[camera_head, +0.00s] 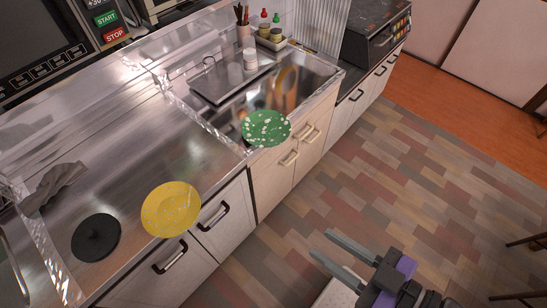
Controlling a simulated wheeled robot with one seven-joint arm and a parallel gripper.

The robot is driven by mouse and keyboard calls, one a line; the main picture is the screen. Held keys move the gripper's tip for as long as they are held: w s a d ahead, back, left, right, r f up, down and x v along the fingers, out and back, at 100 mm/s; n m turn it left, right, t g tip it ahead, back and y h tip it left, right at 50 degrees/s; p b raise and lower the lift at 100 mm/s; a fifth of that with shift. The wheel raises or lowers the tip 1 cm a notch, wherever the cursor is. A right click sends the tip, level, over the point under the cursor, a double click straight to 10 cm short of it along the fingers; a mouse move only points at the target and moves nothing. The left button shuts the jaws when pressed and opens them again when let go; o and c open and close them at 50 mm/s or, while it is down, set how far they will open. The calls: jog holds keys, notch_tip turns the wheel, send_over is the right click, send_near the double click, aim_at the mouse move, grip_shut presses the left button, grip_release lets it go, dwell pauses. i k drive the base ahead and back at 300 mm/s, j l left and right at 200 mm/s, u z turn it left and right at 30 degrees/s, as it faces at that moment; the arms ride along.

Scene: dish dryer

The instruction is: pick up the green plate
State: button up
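The green plate (267,128) has white speckles. It shows at the front edge of the sink, over the counter's front rim; I cannot tell what supports it. My gripper (322,248) is at the lower middle right, over the floor, well apart from the plate. Its two grey fingers are spread with a gap between them and nothing in it. It points left, toward the cabinet fronts.
A yellow speckled plate (171,209) is at the counter's front edge. A black round lid (96,237) and a grey cloth (52,184) lie on the steel counter. A tray (213,85) with glasses spans the sink. The wooden floor (400,170) is mostly clear.

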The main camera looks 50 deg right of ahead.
aim_at(263, 128)
jog(key=i+j, duration=0.15)
jog(key=j, duration=0.25)
jog(key=i+j, duration=0.15)
jog(key=j, duration=0.25)
jog(key=i+j, duration=0.15)
jog(key=j, duration=0.25)
jog(key=i+j, duration=0.15)
jog(key=j, duration=0.25)
jog(key=i+j, duration=0.1)
jog(key=j, duration=0.3)
jog(key=i+j, duration=0.15)
jog(key=j, duration=0.25)
jog(key=z, duration=1.25)
